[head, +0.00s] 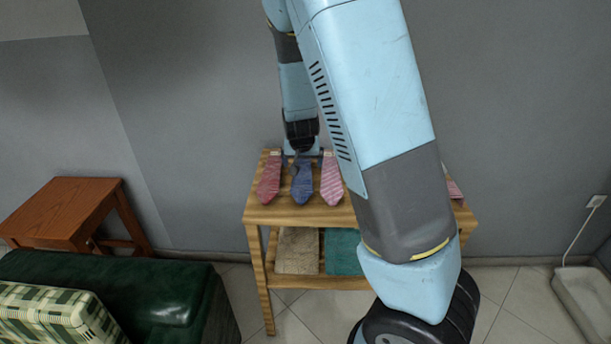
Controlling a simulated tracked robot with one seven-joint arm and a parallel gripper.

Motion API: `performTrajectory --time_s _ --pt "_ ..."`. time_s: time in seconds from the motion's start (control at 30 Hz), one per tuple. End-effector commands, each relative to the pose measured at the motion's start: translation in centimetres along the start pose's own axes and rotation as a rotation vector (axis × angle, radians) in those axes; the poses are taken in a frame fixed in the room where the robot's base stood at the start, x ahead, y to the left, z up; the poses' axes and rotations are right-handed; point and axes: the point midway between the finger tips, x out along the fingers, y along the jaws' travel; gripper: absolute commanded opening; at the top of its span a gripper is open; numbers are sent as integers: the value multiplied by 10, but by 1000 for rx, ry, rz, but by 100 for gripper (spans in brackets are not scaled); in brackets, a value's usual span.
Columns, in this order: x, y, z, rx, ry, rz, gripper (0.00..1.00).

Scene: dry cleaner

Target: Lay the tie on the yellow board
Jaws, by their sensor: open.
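Three ties lie side by side on the wooden table (258,213): a red tie (269,180), a dark blue tie (303,185) and a pink tie (331,181). Part of another reddish tie (455,190) shows at the right, beside my arm. My gripper (296,161) is open over the upper end of the blue tie; its fingers are small and dark, and I cannot tell whether they touch the cloth. I see no yellow board; my arm hides much of the table's right half.
The table's lower shelf holds a beige folded cloth (298,250) and a teal one (342,252). A brown side table (62,205) and a green sofa (150,290) with a checked cushion (55,318) stand left. A grey wall is behind.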

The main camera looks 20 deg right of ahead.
Motion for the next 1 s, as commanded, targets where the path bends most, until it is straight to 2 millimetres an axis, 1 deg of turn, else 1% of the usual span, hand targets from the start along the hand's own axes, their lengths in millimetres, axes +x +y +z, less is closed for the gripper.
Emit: performTrajectory --time_s 0.1,0.2,0.43,0.53,0.83,1.0 --pt "10 1 0 1 -1 2 98" --pt "16 1 0 1 -1 1 98" --pt "23 0 0 1 -1 0 98" --pt "28 1 0 1 -2 1 98" --pt "62 -1 0 2 -2 2 98" --pt "72 -2 -1 1 -1 0 98"
